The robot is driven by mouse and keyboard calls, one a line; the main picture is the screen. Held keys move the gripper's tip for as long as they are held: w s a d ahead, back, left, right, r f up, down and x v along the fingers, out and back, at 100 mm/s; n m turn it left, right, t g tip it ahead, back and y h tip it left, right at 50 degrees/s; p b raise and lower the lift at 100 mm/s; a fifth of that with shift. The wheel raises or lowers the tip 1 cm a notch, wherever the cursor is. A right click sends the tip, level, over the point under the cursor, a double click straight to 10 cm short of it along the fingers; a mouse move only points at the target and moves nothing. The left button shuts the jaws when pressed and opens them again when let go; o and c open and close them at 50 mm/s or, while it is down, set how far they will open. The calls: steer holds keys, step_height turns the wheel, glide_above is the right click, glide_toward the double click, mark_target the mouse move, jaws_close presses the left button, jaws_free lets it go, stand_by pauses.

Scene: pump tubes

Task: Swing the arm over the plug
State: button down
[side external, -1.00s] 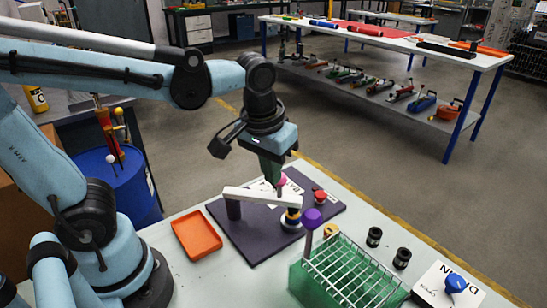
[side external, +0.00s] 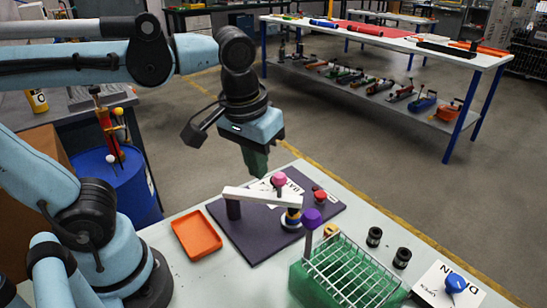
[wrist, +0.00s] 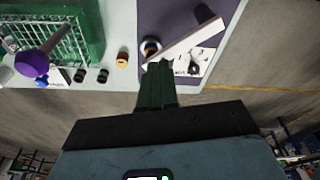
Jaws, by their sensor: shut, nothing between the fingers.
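A white swing arm (side external: 258,197) runs from a dark post (side external: 233,209) on a dark purple board (side external: 250,240). Its free end is at a short round plug (side external: 292,219) with blue and yellow bands; in the side view the end covers the plug's top. In the wrist view the arm (wrist: 185,42) lies beside the plug's ring (wrist: 150,47), so exact alignment is unclear. A pink knob (side external: 279,179) shows just behind the arm. My gripper (side external: 257,172), with green fingers, is shut and empty, apart from and above the arm. Its fingertips (wrist: 158,64) show in the wrist view.
A red button (side external: 320,196) and a white label (side external: 291,186) are on the board. A green rack (side external: 345,272) with a purple-topped tube (side external: 312,219) stands at the front right. An orange tray (side external: 196,234) lies to the left. Black round pieces (side external: 374,237) sit at right.

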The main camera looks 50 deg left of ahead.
step_height(320, 180, up, 8)
steer(key=s, duration=0.1)
steer(key=shift+s+d+f, duration=0.25)
steer(key=shift+s, duration=0.05)
steer(key=shift+f, duration=0.15)
glide_toward(275, 183)
step_height(275, 183, down, 4)
steer(key=s, duration=0.3)
steer(key=shift+w+a+f, duration=0.1)
steer(key=shift+w+f, duration=0.2)
steer(key=shift+w, duration=0.35)
steer(key=shift+w+f, duration=0.35)
steer(key=shift+w, duration=0.3)
steer(key=shift+w+a+f, duration=0.1)
steer(key=shift+w+f, duration=0.2)
steer(key=shift+w, duration=0.35)
